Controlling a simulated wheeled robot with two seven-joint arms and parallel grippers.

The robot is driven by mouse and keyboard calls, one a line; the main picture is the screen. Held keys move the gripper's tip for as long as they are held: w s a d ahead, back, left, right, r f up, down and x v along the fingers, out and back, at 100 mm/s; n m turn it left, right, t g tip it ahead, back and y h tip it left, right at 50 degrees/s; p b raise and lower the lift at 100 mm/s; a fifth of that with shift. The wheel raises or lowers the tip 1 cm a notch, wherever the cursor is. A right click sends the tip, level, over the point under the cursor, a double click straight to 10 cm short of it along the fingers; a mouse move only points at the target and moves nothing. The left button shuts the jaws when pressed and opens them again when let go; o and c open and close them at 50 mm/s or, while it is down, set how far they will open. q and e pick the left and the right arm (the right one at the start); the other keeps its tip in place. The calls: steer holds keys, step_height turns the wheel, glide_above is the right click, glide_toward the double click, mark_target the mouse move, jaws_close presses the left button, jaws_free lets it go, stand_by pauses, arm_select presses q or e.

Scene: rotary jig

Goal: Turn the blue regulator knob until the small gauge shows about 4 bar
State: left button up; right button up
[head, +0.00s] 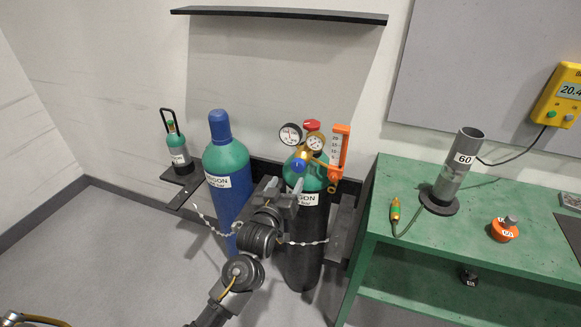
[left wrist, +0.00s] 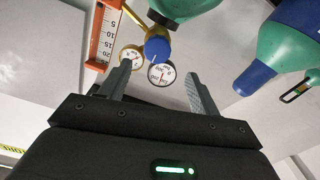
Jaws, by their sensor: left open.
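The blue regulator knob (head: 298,166) sits at the front of the brass regulator on the green-topped, dark-bodied cylinder (head: 303,232). In the left wrist view the knob (left wrist: 157,48) shows just beyond and between the fingertips. The small gauge (head: 314,142) is at the right of the regulator; it shows in the left wrist view (left wrist: 131,57), partly behind a finger, its reading too small to tell. A larger gauge (head: 290,134) is to its left. My left gripper (head: 284,190) is open and empty, below the knob in the head view. My right gripper is not in view.
An orange flowmeter (head: 338,148) stands close right of the regulator. A blue cylinder with green shoulder (head: 226,165) stands left. Chains hang in front of the cylinders. A green bench (head: 400,205) with a grey tube (head: 458,166) is at the right. Floor at left is clear.

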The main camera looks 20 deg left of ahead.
mark_target(297, 168)
arm_select(q)
steer(key=w, duration=0.4)
steer(key=w+d, duration=0.1)
steer(key=w, duration=0.1)
steer(key=shift+w+p, duration=0.25)
steer(key=shift+p, duration=0.1)
steer(key=shift+w, duration=0.85)
